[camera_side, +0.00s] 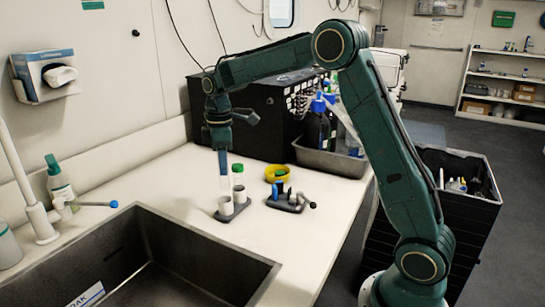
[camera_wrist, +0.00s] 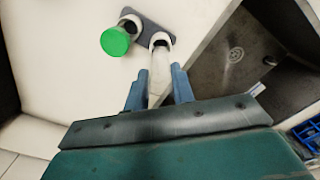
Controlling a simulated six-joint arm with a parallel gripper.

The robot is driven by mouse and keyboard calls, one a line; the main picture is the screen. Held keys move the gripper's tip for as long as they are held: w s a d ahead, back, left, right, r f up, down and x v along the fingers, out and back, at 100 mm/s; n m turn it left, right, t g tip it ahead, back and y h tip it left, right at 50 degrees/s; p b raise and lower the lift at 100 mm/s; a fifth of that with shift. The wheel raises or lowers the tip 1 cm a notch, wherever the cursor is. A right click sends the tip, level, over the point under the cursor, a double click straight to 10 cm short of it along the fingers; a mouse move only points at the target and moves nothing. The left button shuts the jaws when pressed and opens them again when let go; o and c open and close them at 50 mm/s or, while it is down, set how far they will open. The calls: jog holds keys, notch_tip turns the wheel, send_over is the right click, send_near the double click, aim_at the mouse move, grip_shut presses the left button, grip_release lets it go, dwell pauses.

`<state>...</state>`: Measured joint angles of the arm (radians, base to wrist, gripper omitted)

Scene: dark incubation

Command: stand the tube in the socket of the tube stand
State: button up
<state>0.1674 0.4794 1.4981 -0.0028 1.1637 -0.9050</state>
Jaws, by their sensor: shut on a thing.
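My gripper (camera_side: 223,163) points down over the dark tube stand (camera_side: 231,213) on the white bench. It is shut on a clear, pale tube (camera_side: 224,184), which hangs upright. In the wrist view the tube (camera_wrist: 158,72) runs between the two blue fingers (camera_wrist: 158,90) towards the white-rimmed socket (camera_wrist: 160,40) of the stand (camera_wrist: 150,26). The tube's lower end is at or just over the front socket (camera_side: 226,205) in the side view; I cannot tell whether it is inside. The other socket (camera_side: 239,196) holds a green-capped tube (camera_side: 238,172).
The green cap (camera_wrist: 115,41) stands close beside the held tube. A yellow ring-shaped dish (camera_side: 277,174) and a small dark rack (camera_side: 286,203) are to the right. The sink (camera_side: 140,245) lies in front. A grey tray with bottles (camera_side: 330,160) stands behind.

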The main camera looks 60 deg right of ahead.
aim_at(224, 185)
jog(key=shift+w+a, duration=0.1)
jog(key=shift+a, duration=0.05)
jog(key=shift+f, duration=0.2)
jog(key=shift+f, duration=1.3)
jog(key=shift+f, duration=2.15)
dwell(2.0)
jog(key=o, duration=1)
jog(key=shift+c, duration=0.4)
jog(key=shift+r, duration=0.15)
